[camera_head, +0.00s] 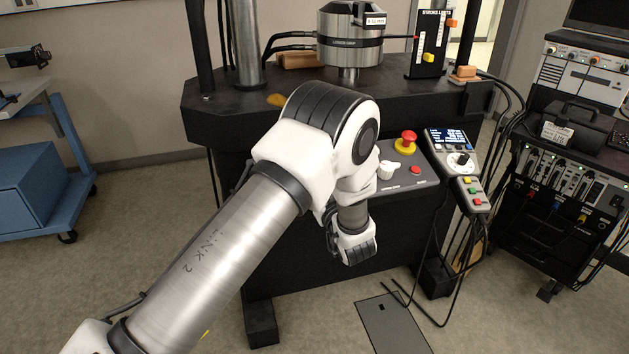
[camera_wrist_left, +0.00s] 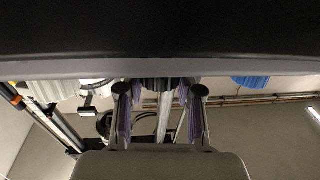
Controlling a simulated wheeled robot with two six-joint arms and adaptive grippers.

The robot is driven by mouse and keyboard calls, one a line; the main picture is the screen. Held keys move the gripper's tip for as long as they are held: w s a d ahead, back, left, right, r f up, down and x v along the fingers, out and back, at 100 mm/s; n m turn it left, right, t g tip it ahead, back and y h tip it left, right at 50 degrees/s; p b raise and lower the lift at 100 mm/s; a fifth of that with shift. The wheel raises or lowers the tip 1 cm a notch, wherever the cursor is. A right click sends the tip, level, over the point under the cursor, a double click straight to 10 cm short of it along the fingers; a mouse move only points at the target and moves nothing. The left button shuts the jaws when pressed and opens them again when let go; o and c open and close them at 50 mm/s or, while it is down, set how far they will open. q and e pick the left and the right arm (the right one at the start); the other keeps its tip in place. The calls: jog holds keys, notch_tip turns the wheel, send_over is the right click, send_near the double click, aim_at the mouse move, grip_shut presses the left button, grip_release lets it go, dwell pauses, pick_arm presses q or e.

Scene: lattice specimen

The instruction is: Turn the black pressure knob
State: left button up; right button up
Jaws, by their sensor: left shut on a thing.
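The black pressure knob (camera_wrist_left: 160,84) shows in the left wrist view as a dark ridged piece between my fingertips, just below a wide dark edge. My left gripper (camera_wrist_left: 160,95) is shut on it, one finger on each side. In the head view my left arm reaches across the middle to the front of the black machine. There the arm's own links hide the fingers and the knob. How far the knob is turned cannot be told. My right gripper is in neither view.
Loose cables and an instrument rack (camera_head: 560,215) stand right; a blue cart (camera_head: 65,135) stands left.

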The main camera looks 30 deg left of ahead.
pick_arm(q)
jog(key=o, duration=1.2)
jog(key=v, duration=0.7)
jog(key=shift+s+d, duration=0.15)
jog(key=shift+d, duration=0.05)
